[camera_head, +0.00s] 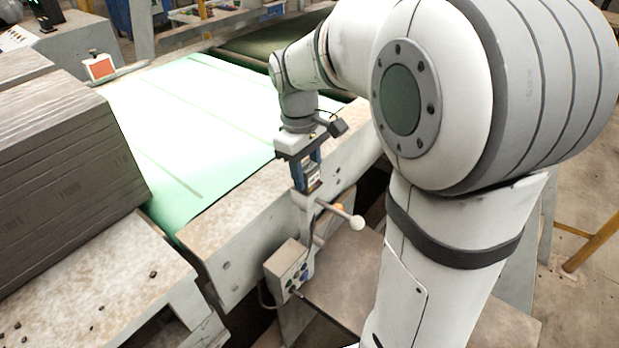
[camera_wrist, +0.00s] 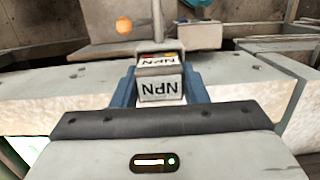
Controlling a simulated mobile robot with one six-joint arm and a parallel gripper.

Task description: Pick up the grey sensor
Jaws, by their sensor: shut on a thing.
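The grey sensor (camera_wrist: 160,86) is a small boxy block with a white label reading "NPN", upside down in the wrist view. My gripper (camera_wrist: 158,92) has its blue fingers on both sides of the sensor and is shut on it. In the head view my gripper (camera_head: 308,185) points down at the near edge of the conveyor frame, with the sensor (camera_head: 313,183) partly hidden between the fingers. I cannot tell whether the sensor touches the metal bracket below it.
A green conveyor belt (camera_head: 190,120) lies behind the metal side rail (camera_head: 240,225).

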